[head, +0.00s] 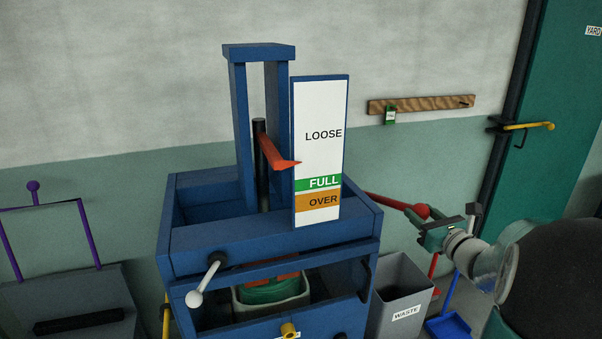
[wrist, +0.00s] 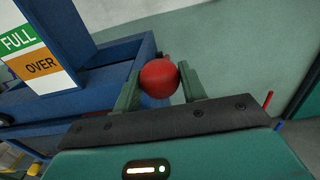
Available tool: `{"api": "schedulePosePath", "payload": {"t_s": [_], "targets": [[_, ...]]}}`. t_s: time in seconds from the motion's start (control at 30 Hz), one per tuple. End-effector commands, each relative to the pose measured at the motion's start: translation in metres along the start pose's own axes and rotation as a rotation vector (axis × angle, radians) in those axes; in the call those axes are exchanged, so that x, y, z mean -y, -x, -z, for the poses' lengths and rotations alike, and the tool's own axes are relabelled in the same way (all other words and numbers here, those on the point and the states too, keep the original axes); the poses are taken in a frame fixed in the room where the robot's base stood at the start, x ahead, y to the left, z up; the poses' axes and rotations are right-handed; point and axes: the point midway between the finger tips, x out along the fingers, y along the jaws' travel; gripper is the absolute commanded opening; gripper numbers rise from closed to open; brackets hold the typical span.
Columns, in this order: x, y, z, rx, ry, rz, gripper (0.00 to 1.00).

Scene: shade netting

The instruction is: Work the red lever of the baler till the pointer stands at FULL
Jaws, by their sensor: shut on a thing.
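The blue baler (head: 270,240) stands in the middle of the head view. Its board (head: 320,110) reads LOOSE, then a green FULL band, then an orange OVER band. The red-orange pointer (head: 278,156) has its tip in the white LOOSE part, a little above the FULL band. The red lever (head: 388,201) sticks out from the baler's right side and ends in a red ball. My gripper (head: 437,222) is shut on that ball; in the wrist view the ball (wrist: 159,79) sits between the two green fingers. Green netting (head: 272,291) shows in the baler's lower opening.
A white-knobbed handle (head: 204,281) and a yellow knob (head: 289,330) are on the baler's front. A grey WASTE bin (head: 402,295) and a blue dustpan (head: 449,322) stand below my arm. A purple-handled thing (head: 75,295) is at left, a green door (head: 550,130) at right.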

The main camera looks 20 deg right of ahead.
Motion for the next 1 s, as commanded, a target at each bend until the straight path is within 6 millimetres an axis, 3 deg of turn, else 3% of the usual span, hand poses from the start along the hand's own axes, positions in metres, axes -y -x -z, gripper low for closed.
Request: {"api": "schedulePosePath", "payload": {"t_s": [0.1, 0.13, 0.23, 0.57, 1.0], "targets": [[-0.001, -0.001, 0.000, 0.000, 0.000, -0.003, 0.14], [-0.001, 0.000, 0.000, 0.000, 0.000, -0.003, 0.43], [-0.001, 0.000, 0.000, 0.000, 0.000, -0.003, 0.63], [0.000, 0.002, 0.000, 0.001, 0.000, 0.000, 0.63], [0.000, 0.031, 0.000, 0.001, 0.000, 0.000, 0.63]]}}
